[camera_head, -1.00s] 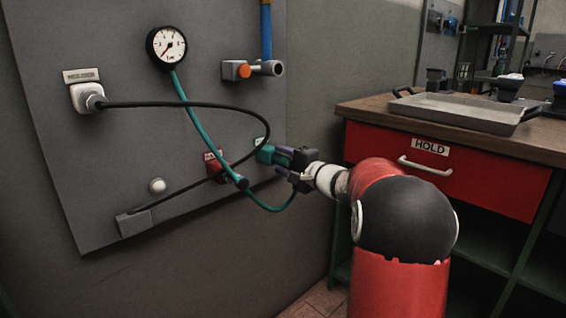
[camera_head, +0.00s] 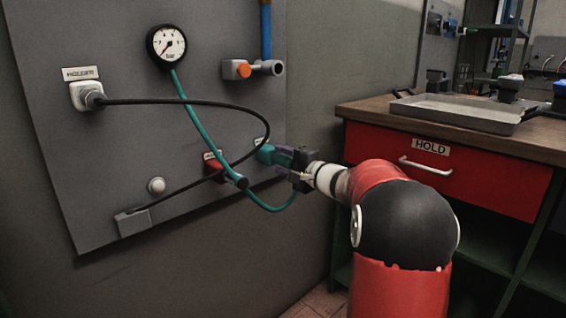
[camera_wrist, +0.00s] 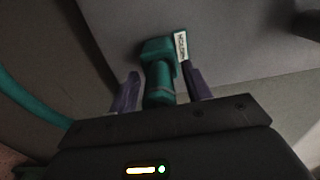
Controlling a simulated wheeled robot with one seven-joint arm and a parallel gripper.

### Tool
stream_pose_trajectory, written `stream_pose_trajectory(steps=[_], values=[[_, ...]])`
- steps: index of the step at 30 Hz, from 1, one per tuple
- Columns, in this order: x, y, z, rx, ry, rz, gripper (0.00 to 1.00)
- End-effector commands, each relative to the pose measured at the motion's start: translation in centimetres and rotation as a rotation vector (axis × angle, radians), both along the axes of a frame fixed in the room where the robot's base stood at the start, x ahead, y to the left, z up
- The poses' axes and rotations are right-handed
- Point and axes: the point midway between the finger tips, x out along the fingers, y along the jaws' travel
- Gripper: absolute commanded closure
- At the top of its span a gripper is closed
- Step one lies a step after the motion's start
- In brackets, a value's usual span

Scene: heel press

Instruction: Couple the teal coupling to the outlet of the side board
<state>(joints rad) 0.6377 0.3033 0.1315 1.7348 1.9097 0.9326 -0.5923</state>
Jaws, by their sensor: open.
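The teal coupling (camera_head: 268,153) sits at the lower right edge of the grey board, beside a small label. In the wrist view the coupling (camera_wrist: 160,82) stands between the two purple fingers of my gripper (camera_wrist: 161,88). The fingers are open, with the finger on the right a little clear of it. In the head view my gripper (camera_head: 288,158) reaches the coupling from the right. A grey outlet-like fitting (camera_head: 265,68) with an orange button sits below a blue pipe on this board. I cannot tell whether it is the side board's outlet.
A teal hose (camera_head: 200,125) hangs from the gauge (camera_head: 167,45) and loops below my gripper. A black cable (camera_head: 190,103) arcs across the board from a white socket (camera_head: 87,95). A red fitting (camera_head: 214,163) is left of the coupling. A workbench (camera_head: 365,110) with a tray (camera_head: 455,112) stands right.

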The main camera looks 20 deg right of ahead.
Motion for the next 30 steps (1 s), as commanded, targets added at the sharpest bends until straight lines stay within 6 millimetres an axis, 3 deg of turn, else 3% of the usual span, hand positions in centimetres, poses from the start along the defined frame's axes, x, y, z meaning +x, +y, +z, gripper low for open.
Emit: stream_pose_trajectory(steps=[18,30], values=[[-0.01,0.02,-0.02,0.000,0.000,0.000,0.51],[0.00,0.01,-0.03,0.000,0.000,0.000,1.00]])
